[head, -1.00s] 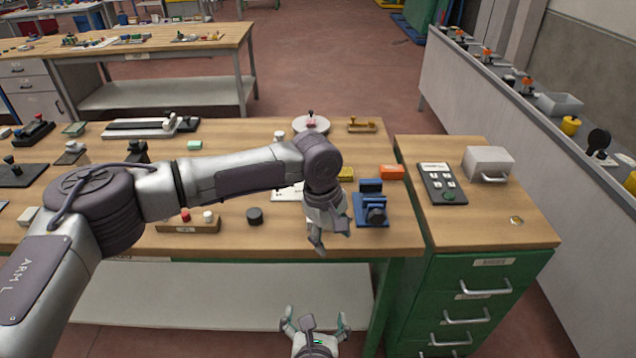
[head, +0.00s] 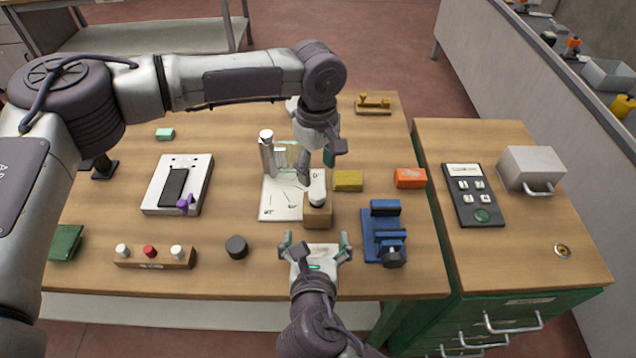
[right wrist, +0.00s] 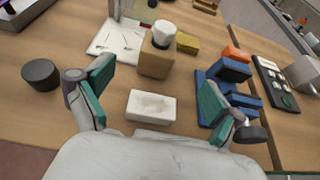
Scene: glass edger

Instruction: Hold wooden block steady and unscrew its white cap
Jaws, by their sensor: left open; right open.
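The wooden block (head: 318,216) stands upright on the bench with the white cap (head: 317,190) on its top. Both show clearly in the right wrist view, the block (right wrist: 155,63) and the cap (right wrist: 164,32). My left gripper (head: 318,168) is open just behind and above the block; it hides a little of the area behind the cap. Neither gripper visibly holds anything.
A blue vise (head: 382,230) stands right of the block, with a yellow block (head: 348,180) and an orange box (head: 410,178) behind.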

